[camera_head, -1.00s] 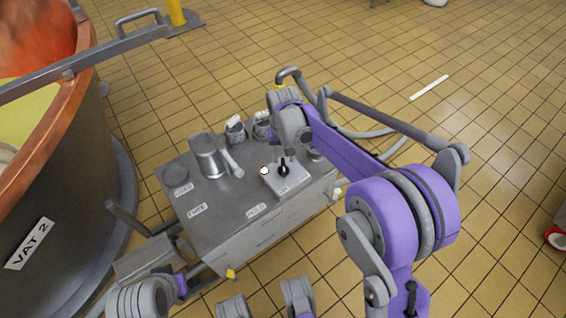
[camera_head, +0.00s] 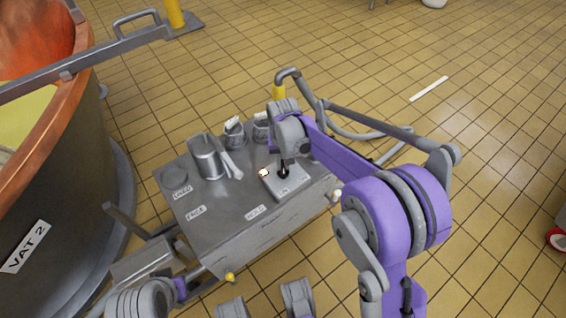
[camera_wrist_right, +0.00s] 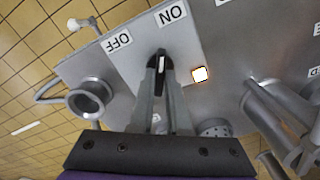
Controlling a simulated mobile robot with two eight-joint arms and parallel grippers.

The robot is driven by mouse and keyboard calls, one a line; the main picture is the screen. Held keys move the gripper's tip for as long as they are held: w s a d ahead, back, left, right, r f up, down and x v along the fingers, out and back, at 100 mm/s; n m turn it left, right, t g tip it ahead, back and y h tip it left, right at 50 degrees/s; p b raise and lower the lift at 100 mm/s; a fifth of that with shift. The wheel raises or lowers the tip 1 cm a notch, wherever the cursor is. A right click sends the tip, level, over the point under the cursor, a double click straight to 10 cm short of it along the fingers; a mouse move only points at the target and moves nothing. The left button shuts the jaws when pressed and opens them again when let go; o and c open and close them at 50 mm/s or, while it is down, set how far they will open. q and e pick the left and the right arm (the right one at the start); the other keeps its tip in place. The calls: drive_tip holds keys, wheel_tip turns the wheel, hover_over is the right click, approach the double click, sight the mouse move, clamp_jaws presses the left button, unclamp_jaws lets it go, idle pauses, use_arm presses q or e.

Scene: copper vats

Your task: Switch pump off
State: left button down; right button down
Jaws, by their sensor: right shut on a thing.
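The pump switch is a black knob (camera_wrist_right: 161,64) with a white mark, on a light grey plate (camera_head: 292,186) on top of the metal cart. In the right wrist view its upper end lies between the OFF label (camera_wrist_right: 119,41) and the ON label (camera_wrist_right: 172,14). My right gripper (camera_head: 283,166) comes down from above and is shut on the knob; its fingers also show in the wrist view (camera_wrist_right: 160,85).
The cart top (camera_head: 225,215) carries a metal jug (camera_head: 207,158) and two small pots (camera_head: 234,136) near the back. A copper vat (camera_head: 60,190) marked VAT 2 stands at the left. A hose (camera_head: 350,131) runs behind the cart.

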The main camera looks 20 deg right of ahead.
drive_tip(key=shift+n, duration=0.3)
drive_tip(key=n+p, duration=0.1)
drive_tip(key=n, duration=0.3)
drive_tip(key=shift+n+p, duration=0.3)
drive_tip(key=n, duration=0.3)
drive_tip(key=shift+n+p, duration=0.3)
drive_tip(key=shift+n, duration=1.5)
drive_tip(key=c, duration=0.9)
unclamp_jaws()
